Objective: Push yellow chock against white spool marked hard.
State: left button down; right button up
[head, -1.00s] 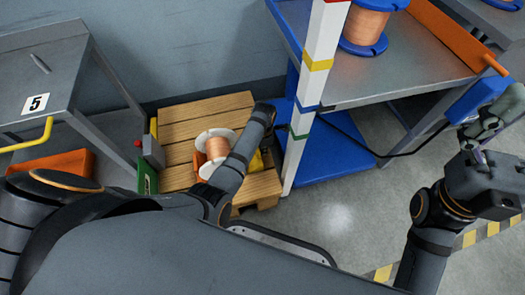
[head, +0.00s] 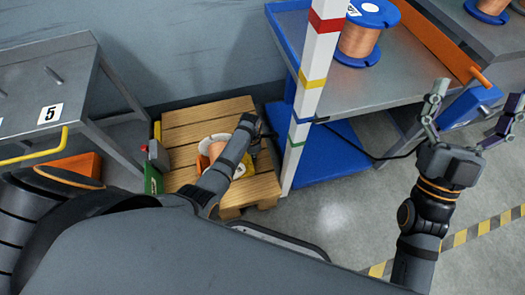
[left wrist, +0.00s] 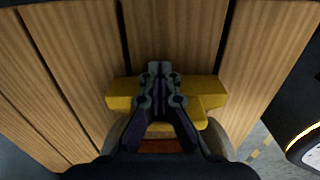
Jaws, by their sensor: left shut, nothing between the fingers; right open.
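A white-flanged spool (head: 204,158) with copper-orange winding lies on the wooden pallet in the head view; no marking on it is readable. Its pale flange (left wrist: 222,142) shows at the bottom of the left wrist view. The yellow chock (left wrist: 120,97) lies across the boards right beside the spool; whether they touch is hidden by my gripper. My left gripper (left wrist: 155,70) is shut and empty, over the middle of the chock. In the head view my left forearm covers most of the chock. My right gripper (head: 478,95) is open and empty, far right, away from the pallet.
The pallet (head: 207,112) has bare boards behind the spool. A grey table marked 5 (head: 50,85) stands left.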

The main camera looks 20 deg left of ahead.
pick_arm(q)
jog(key=shift+s+a+p, duration=0.35)
jog(key=shift+a+p, duration=0.05)
jog(key=shift+p, duration=0.05)
jog(key=shift+s+a+f, duration=0.1)
jog(key=shift+s+a, duration=0.05)
jog(key=shift+a, duration=0.15)
pick_arm(e)
jog(key=w+f+g+h, duration=0.1)
jog(key=w+f+g, duration=0.1)
jog(key=f, duration=0.4)
jog(key=w+f+m+g+h, duration=0.1)
jog(key=w+f+g, duration=0.2)
jog(key=f+g, duration=0.2)
notch_tip(320, 180, down, 2)
jog(key=shift+w+d+f, duration=0.15)
jog(key=shift+f, duration=0.1)
